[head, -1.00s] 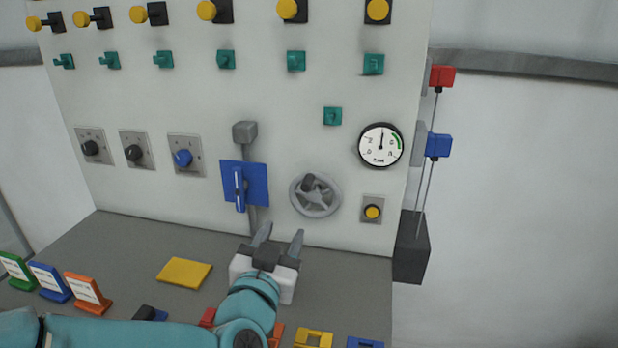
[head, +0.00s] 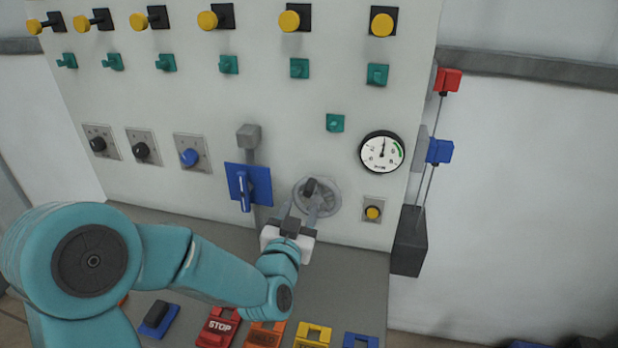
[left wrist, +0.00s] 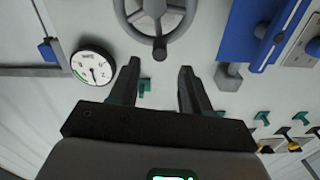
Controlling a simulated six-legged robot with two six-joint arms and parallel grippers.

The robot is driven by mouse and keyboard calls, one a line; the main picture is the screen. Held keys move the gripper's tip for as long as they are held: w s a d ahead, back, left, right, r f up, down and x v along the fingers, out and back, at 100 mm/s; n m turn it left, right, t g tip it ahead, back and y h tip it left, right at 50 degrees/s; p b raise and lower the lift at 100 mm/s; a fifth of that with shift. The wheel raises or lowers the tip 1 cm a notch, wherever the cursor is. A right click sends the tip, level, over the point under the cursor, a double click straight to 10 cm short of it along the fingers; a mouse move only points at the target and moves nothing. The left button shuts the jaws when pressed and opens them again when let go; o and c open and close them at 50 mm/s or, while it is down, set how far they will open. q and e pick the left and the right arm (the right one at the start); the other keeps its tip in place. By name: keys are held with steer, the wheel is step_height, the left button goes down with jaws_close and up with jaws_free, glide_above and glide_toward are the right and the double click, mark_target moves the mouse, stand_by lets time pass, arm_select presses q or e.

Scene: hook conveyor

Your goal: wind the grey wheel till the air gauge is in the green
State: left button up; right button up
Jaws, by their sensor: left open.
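The grey wheel (head: 336,198) is on the upright panel, with a dark handle knob (head: 309,186) near its upper left part. My left gripper (head: 299,211) is open and empty, with its fingertips at the wheel's lower left side. In the left wrist view the wheel (left wrist: 155,9) appears upside down, and its knob (left wrist: 159,46) lies just beyond the gap between the open fingers (left wrist: 160,67). Contact cannot be told. The air gauge (head: 382,152) is right of and above the wheel. Its needle points nearly straight up, left of the green band. My right gripper is not in view.
A blue plate with a lever (head: 262,185) is close on the wheel's left. A yellow button (head: 373,213) is on its lower right. A green hook (head: 335,123) is above. Coloured tags and a red STOP plate (head: 218,327) lie on the grey shelf below.

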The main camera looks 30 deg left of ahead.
mark_target(307, 193)
arm_select(q)
steer(key=p+x, duration=0.1)
steer(key=x, duration=0.5)
steer(key=shift+w+a, duration=0.1)
steer(key=shift+w, duration=0.1)
steer(key=shift+w+a, duration=0.1)
steer(key=shift+w, duration=0.5)
steer(key=shift+s, duration=0.1)
jaws_close()
